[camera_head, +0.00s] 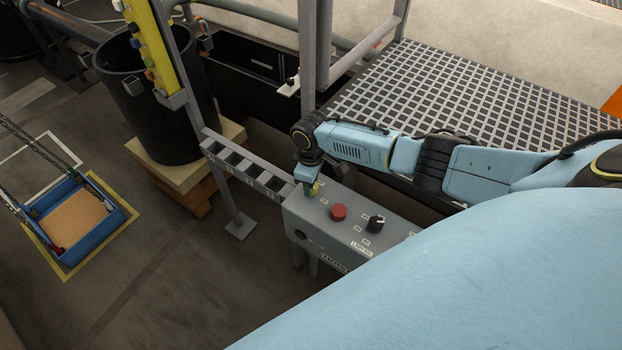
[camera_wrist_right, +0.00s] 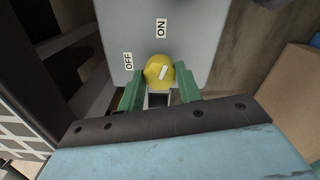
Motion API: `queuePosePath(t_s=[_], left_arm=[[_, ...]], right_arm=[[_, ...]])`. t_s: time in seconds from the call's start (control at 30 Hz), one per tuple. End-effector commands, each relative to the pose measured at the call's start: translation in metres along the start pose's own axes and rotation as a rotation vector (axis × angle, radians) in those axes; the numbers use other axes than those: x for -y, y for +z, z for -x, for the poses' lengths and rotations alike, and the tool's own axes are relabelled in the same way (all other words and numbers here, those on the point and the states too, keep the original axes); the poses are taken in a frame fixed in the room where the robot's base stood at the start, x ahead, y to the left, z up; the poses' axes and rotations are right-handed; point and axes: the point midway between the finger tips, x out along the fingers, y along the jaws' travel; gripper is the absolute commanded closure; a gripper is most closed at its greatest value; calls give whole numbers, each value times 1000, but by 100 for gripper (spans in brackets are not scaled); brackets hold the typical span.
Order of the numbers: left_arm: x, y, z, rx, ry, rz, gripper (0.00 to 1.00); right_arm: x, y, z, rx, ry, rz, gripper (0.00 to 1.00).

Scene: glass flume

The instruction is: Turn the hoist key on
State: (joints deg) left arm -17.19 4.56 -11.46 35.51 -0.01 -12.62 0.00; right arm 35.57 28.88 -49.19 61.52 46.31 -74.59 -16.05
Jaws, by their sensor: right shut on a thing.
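The hoist key (camera_wrist_right: 156,66) is a round yellow knob with a white bar mark, on a grey panel (camera_wrist_right: 195,35). "OFF" is printed to its left and "ON" above it. The white bar is tilted, its upper end leaning right. My right gripper (camera_wrist_right: 160,82) has its green fingers on either side of the knob and is shut on it. In the head view my right gripper (camera_head: 309,188) reaches down to the left end of the grey control box (camera_head: 318,229), mostly covering the yellow knob. My left gripper is not in view.
A red button (camera_head: 339,212) and a black selector knob (camera_head: 376,223) stand on the box, right of my gripper. A rail of grey slots (camera_head: 245,167) adjoins its left end. A grating platform (camera_head: 450,95) lies behind. A black bin (camera_head: 160,110) stands at left.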

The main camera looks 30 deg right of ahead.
Motion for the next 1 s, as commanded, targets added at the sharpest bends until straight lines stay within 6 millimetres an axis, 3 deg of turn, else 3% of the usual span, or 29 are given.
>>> queuePosePath(t_s=[0.4,1.0], left_arm=[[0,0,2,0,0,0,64],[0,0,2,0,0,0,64]], right_arm=[[0,-1,1,-3,0,268,88],[0,-2,1,-4,1,345,88]])
